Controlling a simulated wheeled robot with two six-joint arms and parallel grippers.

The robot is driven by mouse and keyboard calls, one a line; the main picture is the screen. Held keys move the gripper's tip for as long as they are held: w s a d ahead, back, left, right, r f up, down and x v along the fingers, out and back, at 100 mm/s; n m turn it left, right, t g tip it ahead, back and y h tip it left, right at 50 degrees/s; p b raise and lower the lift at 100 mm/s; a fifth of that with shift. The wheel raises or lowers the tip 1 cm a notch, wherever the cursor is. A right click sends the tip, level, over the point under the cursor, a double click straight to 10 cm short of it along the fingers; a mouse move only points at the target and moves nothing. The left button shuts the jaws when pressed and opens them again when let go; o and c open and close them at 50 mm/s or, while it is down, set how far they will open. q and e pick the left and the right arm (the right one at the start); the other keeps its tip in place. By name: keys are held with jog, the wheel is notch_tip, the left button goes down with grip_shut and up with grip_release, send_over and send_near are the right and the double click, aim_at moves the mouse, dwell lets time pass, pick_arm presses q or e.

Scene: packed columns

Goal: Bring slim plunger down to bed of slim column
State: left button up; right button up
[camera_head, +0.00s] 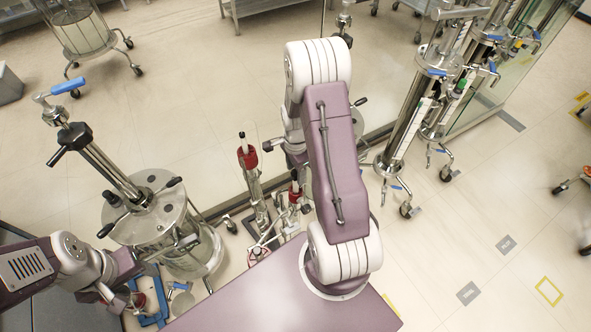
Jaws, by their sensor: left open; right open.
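Two slim clear columns with red collars stand near the middle: one slim column (256,195) is in plain view with a thin rod (242,139) rising from its red top (247,157). The other slim column (295,196) is partly hidden by my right arm. Which one is the task's column, and how far its plunger sits from the bed, I cannot tell. My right gripper (298,160) is open, mostly hidden under its forearm, close above the second column. My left gripper (122,302) is open at the lower left, beside a blue holder (152,309), apart from both columns.
A wide clear column (202,256) with a steel lid and tall shaft stands at left. Tall steel columns (408,115) on wheeled legs stand at upper right. A glass panel edge (385,129) runs behind. The floor at right (460,245) is mostly free.

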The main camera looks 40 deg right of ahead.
jog(key=shift+s, duration=0.15)
jog(key=shift+w, duration=0.2)
grip_shut()
dwell(1.1)
